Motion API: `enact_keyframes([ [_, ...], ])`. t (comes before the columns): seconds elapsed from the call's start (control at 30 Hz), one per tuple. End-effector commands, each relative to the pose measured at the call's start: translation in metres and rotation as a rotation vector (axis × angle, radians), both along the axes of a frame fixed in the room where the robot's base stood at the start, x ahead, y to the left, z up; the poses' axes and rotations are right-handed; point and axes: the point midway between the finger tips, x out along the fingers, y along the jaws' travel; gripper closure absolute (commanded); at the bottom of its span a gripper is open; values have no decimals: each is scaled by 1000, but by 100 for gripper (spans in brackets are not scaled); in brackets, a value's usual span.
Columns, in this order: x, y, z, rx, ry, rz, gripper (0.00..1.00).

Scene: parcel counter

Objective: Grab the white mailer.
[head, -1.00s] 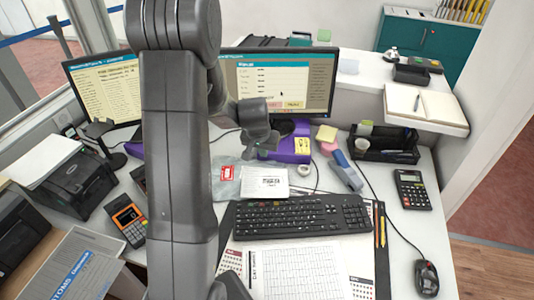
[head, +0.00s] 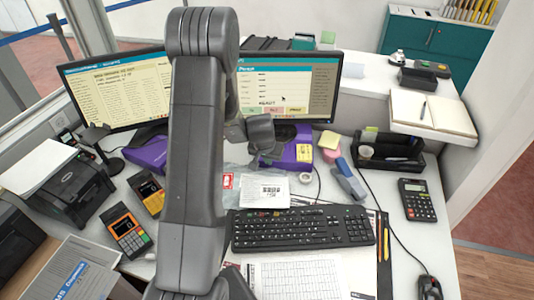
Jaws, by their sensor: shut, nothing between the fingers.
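A white mailer (head: 263,191) with a printed barcode label lies flat on the desk, just behind the keyboard. A greyish plastic piece with a red mark shows at its left; I cannot tell whether it is part of the same mailer. My arm hides what lies further left. My gripper (head: 268,157) is above the desk behind the mailer, in front of a purple box at the monitor's foot. It is small and partly hidden in this view, shut and empty, and apart from the mailer.
The black keyboard (head: 303,228) lies in front of the mailer. A blue-grey handheld tool (head: 348,183) and a tape roll (head: 306,179) lie to its right. The right monitor (head: 290,85) stands behind. Two payment terminals (head: 128,231) are at left, a calculator (head: 417,200) at right.

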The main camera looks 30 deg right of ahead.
Motion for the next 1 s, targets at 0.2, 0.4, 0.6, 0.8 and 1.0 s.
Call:
enact_keyframes([
  [0.2,-1,1,-23,0,2,3,100],
  [0.4,-14,18,-24,-1,0,2,100],
  [0.6,-20,25,-23,-1,-1,0,100],
  [0.8,-20,25,-22,-1,-1,0,100],
  [1.0,-19,24,-22,-1,-1,0,100],
])
